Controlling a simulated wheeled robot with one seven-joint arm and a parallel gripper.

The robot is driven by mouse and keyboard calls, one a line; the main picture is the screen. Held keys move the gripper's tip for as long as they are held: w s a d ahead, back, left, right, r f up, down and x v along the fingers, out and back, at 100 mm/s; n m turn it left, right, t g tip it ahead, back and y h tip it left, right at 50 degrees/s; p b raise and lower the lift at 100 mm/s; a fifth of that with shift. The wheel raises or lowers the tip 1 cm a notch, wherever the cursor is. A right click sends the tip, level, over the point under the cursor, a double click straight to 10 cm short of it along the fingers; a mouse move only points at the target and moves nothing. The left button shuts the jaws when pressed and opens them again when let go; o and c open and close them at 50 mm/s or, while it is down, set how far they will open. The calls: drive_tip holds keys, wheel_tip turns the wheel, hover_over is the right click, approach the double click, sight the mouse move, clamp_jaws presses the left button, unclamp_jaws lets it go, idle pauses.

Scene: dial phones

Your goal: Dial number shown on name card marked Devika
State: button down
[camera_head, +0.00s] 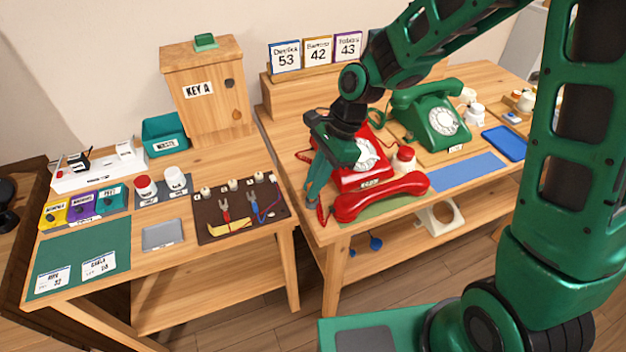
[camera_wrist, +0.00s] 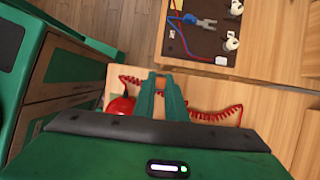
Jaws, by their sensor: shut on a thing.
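The name card marked Devika (camera_head: 285,57) shows 53 and stands in the holder at the back. The red phone (camera_head: 360,172) is on the right-hand table, its pale dial facing forward. Its red handset (camera_head: 382,196) lies off the phone, in front of it. My gripper (camera_head: 314,198) points down just left of the red phone. In the wrist view my gripper (camera_wrist: 163,100) has its fingers nearly together. The red coiled cord (camera_wrist: 215,114) shows on both sides of the fingers and seems to pass between them; the exact grip is hidden. The green phone (camera_head: 432,118) stands behind right.
Two more cards (camera_head: 318,51) reading 42 and 43 stand beside Devika's. A red-topped jar (camera_head: 404,159) stands near the handset. The left table holds a Key A cabinet (camera_head: 203,88), a brown plug board (camera_head: 218,208) and a green mat (camera_head: 80,243) with two cards. A gap separates the tables.

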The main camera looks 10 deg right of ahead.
drive_tip(key=c, duration=1.7)
unclamp_jaws()
drive_tip(key=v, duration=1)
drive_tip(key=shift+d+r, duration=0.1)
drive_tip(key=shift+r, duration=0.2)
